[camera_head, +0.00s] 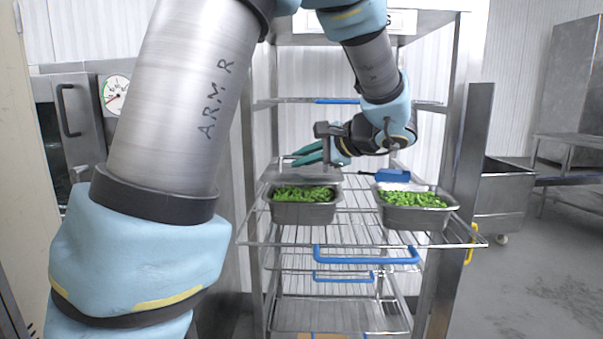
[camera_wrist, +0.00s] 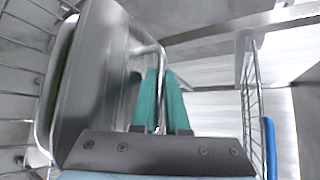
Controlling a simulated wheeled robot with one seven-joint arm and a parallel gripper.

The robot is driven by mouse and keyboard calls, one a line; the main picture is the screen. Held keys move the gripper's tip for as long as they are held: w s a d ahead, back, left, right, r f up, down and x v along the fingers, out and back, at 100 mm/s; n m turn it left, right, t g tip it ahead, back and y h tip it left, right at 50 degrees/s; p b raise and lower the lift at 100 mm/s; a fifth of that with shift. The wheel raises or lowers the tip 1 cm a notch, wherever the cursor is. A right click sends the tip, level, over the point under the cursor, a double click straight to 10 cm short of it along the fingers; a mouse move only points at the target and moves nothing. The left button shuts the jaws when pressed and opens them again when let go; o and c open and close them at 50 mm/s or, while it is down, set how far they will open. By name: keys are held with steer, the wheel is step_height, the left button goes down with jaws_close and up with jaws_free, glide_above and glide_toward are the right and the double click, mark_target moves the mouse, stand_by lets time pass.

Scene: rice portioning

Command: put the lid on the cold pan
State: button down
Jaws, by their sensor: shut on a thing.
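Two metal pans with green food in them stand side by side on the wire shelf: a left pan (camera_head: 303,213) and a right pan (camera_head: 412,218). Nothing visible marks which is cold. My gripper (camera_head: 308,153) reaches in from the right, above and behind the left pan. Its teal fingers are shut on the bent metal handle of a grey lid (camera_wrist: 95,85). In the head view the lid (camera_head: 302,175) appears as a flat grey plate at the left pan's back edge, and the green food in front is uncovered. I cannot tell whether lid and pan touch.
A blue-handled thing (camera_head: 393,176) lies at the right pan's back edge. The wire rack (camera_head: 345,235) has upright posts on both sides and a blue front handle (camera_head: 366,257). A grey metal bin (camera_head: 505,205) stands right of the rack.

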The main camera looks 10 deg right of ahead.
mark_target(308, 173)
steer(key=shift+f, duration=1.8)
steer(key=shift+f, duration=0.2)
steer(key=c, duration=0.9)
jaws_free()
steer(key=shift+r+p, duration=0.15)
steer(key=shift+p, duration=0.15)
steer(key=shift+s+d, duration=0.2)
steer(key=shift+d, duration=0.05)
steer(key=b+v, duration=0.3)
steer(key=v, duration=0.8)
steer(key=shift+s+r, duration=0.2)
steer(key=shift+r, duration=0.1)
